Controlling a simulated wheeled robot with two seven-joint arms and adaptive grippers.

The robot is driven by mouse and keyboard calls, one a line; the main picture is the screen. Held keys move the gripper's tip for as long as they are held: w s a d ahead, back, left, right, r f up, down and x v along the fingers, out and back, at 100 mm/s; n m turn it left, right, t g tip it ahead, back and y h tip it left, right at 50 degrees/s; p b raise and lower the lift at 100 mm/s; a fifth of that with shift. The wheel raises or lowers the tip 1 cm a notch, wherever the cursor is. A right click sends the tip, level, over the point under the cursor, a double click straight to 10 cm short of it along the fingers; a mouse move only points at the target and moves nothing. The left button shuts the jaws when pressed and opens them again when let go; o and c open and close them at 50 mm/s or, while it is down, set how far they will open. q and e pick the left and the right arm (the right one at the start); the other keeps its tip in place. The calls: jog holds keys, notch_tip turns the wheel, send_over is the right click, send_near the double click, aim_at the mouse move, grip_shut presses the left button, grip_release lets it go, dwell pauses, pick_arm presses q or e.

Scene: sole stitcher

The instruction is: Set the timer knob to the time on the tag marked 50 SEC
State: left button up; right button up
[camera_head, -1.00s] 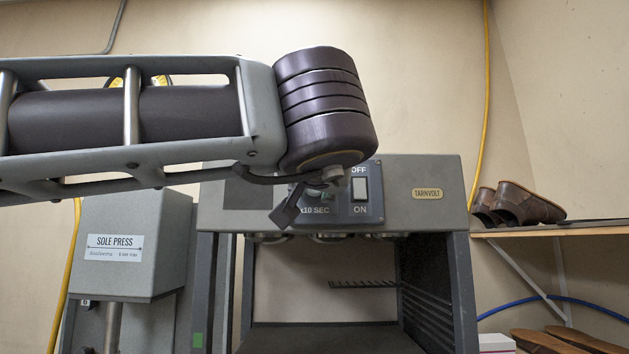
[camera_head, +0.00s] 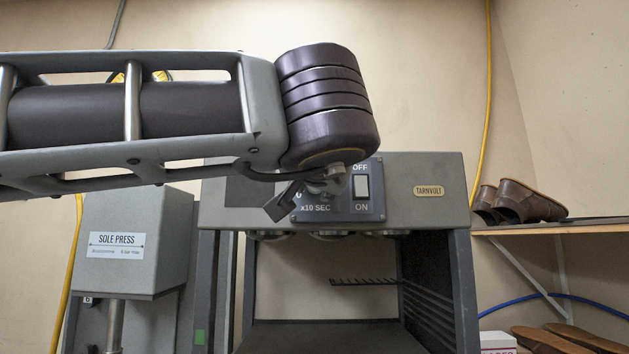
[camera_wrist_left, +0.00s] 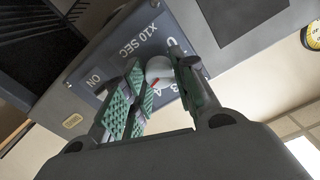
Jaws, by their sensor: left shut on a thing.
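The timer knob (camera_wrist_left: 158,68) shows in the left wrist view as a pale round cap with a red mark, on a dark panel (camera_wrist_left: 135,40) lettered X10 SEC. My left gripper (camera_wrist_left: 161,80) has its green-padded fingers on both sides of the knob, shut on it. In the head view the left gripper (camera_head: 308,190) reaches the panel (camera_head: 345,210), and the wrist hides most of the knob and its dial. Only a few scale digits show, so I cannot read the setting. No tag marked 50 SEC is visible. My right gripper is out of view.
An OFF/ON rocker switch (camera_head: 362,187) sits just right of the knob. The grey TARNVOLT machine (camera_head: 435,215) has an open bay below. A SOLE PRESS (camera_head: 125,240) stands at left. A shelf (camera_head: 560,228) at right holds brown shoes (camera_head: 520,203).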

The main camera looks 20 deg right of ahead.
pick_arm(q)
jog(key=shift+r, duration=0.1)
jog(key=o, duration=1)
jog(key=shift+o, duration=0.2)
jog(key=v, duration=1.2)
